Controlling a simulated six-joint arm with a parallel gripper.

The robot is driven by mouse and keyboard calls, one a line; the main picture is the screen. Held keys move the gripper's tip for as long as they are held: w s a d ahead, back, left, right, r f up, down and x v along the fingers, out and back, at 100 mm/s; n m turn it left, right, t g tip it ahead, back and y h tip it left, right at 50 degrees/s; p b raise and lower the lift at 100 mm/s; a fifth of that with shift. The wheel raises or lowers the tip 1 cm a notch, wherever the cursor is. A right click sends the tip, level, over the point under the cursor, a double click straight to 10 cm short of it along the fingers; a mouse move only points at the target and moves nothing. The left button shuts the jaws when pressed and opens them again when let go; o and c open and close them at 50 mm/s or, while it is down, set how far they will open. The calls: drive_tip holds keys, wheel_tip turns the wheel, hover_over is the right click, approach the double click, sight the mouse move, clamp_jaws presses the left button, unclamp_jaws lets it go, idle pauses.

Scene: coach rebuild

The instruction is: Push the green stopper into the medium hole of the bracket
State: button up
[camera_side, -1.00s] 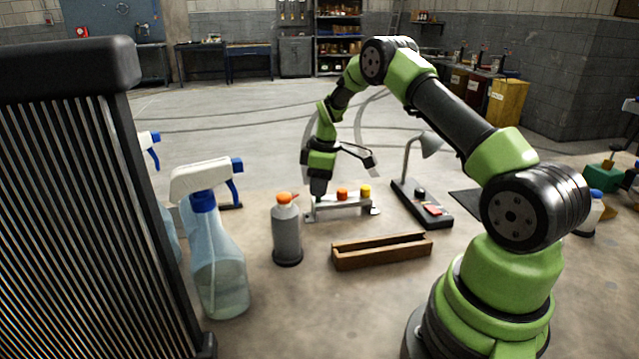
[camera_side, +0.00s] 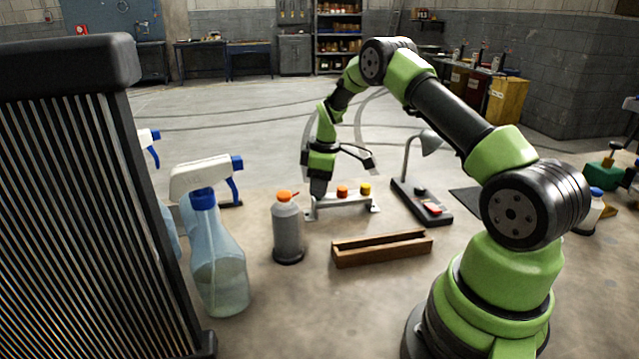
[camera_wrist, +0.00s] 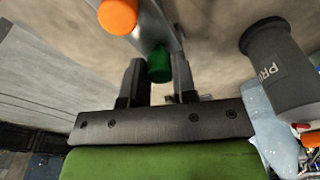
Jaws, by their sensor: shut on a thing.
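The grey metal bracket (camera_side: 347,201) stands on the floor-like work surface, with an orange stopper (camera_side: 342,191) and a yellow stopper (camera_side: 365,189) upright in its top. My gripper (camera_side: 318,191) points down at the bracket's left end. In the wrist view the green stopper (camera_wrist: 159,66) is between the two fingers of my gripper (camera_wrist: 158,82), which are shut on it. It is at the bracket (camera_wrist: 160,28), close to the orange stopper (camera_wrist: 117,15). In the side view the fingers hide the green stopper. How deep it sits in the hole cannot be told.
A grey bottle with an orange cap (camera_side: 288,228) stands just left of the bracket, and a spray bottle (camera_side: 216,255) further left. A wooden trough (camera_side: 382,250) lies in front. A lamp on a dark base (camera_side: 421,203) stands to the right. Open floor lies behind.

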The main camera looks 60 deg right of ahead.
drive_tip(key=shift+f, duration=0.3)
drive_tip(key=o, duration=1.4)
drive_tip(key=shift+o, duration=0.2)
drive_tip(key=shift+r, duration=0.1)
drive_tip(key=shift+r, duration=2.95)
